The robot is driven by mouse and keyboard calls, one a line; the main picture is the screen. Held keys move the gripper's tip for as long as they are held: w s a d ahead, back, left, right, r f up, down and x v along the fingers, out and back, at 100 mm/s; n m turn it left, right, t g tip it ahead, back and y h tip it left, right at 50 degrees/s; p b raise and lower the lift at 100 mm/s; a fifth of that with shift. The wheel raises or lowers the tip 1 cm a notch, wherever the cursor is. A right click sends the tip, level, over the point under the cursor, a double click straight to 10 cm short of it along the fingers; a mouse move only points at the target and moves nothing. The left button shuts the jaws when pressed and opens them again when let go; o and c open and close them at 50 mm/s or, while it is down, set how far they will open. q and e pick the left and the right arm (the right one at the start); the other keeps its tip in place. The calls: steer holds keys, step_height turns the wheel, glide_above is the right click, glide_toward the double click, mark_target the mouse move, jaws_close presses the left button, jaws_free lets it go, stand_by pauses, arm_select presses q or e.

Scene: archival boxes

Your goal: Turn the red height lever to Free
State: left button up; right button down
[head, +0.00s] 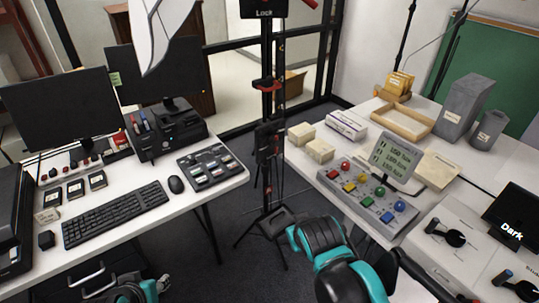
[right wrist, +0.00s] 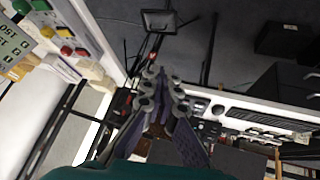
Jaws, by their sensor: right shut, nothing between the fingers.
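A black upright stand (head: 267,130) on a tripod rises between the two desks in the head view. A label reading "Lock" (head: 264,13) is near its visible top, with a red bar (head: 309,3) to the right, cut off by the frame edge. A red clamp (head: 266,86) sits lower on the stand. I cannot tell which red part is the height lever. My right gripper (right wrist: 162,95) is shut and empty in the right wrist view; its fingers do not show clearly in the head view. My left gripper is not clearly visible; only teal arm parts show at the bottom left.
The left desk (head: 217,180) holds monitors, a keyboard (head: 115,214), a mouse (head: 176,185) and a control panel (head: 210,166). The right desk (head: 322,181) holds small boxes, a button panel (head: 366,198), a wooden tray (head: 403,117) and grey boxes (head: 467,107). Carpet lies between the desks.

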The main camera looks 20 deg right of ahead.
steer(key=w+d+r+n+h, duration=0.2)
steer(key=w+h, duration=0.1)
steer(key=w, duration=1)
steer(key=n+t+h+p, duration=0.3)
steer(key=n+t+h, duration=0.3)
steer(key=n+t, duration=0.15)
glide_toward(274, 143)
steer(key=s+a+f, duration=0.3)
steer(key=a+f, duration=0.1)
steer(key=a, duration=0.3)
steer(key=shift+w+d, duration=0.2)
steer(key=shift+d, duration=0.05)
steer(key=shift+w+b, duration=0.1)
steer(key=shift+b, duration=0.2)
steer(key=b+x, duration=0.3)
steer(key=x, duration=0.7)
steer(key=shift+d+f, duration=0.15)
steer(key=shift+d, duration=0.1)
steer(key=shift+w+d+b, duration=0.15)
steer(key=shift+d+b, duration=0.55)
steer(key=shift+d, duration=1.1)
